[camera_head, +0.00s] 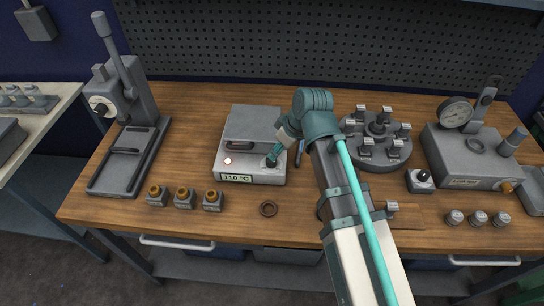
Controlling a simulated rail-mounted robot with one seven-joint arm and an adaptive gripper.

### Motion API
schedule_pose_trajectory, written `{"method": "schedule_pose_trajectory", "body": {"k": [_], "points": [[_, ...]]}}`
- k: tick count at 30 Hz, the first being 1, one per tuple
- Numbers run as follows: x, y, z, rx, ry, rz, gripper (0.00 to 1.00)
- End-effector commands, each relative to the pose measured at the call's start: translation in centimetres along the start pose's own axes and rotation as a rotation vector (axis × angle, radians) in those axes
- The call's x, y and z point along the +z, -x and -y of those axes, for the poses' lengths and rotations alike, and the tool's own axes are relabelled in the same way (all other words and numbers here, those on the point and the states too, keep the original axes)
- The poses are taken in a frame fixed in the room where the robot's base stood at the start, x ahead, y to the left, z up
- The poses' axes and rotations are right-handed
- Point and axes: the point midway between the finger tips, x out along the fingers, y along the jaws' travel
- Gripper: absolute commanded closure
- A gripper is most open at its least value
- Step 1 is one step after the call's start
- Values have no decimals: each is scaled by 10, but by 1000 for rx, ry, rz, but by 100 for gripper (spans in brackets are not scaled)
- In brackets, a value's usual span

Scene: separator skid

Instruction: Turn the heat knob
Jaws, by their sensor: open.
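The heater unit (224,155) is a grey box on the wooden bench, left of centre. Its front has a lit round lamp (228,161) and a label (237,178) reading 110 °C. A dark knob (271,163) sits at the right of its front, partly hidden by my gripper. My gripper (275,156) is open and points down at the knob from above right. The fingertips are small and dark here, so I cannot tell whether they touch the knob or stand just around it.
A lever press (126,150) stands at the left. A round carousel (377,150) and a gauge unit (470,160) stand at the right. My arm crosses the bench's middle.

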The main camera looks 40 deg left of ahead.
Motion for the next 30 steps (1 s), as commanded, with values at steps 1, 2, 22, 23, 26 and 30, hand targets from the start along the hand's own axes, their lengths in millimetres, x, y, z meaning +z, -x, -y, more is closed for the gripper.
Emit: {"method": "schedule_pose_trajectory", "body": {"k": [1,2,22,23,26,30], "points": [[0,-6,0,-2,0,2,55],[0,-11,0,-2,0,3,55],[0,-68,0,2,0,0,55],[0,-69,-1,2,0,0,55],[0,-69,-1,2,-1,0,55],[0,-68,-1,2,-1,0,63]]}}
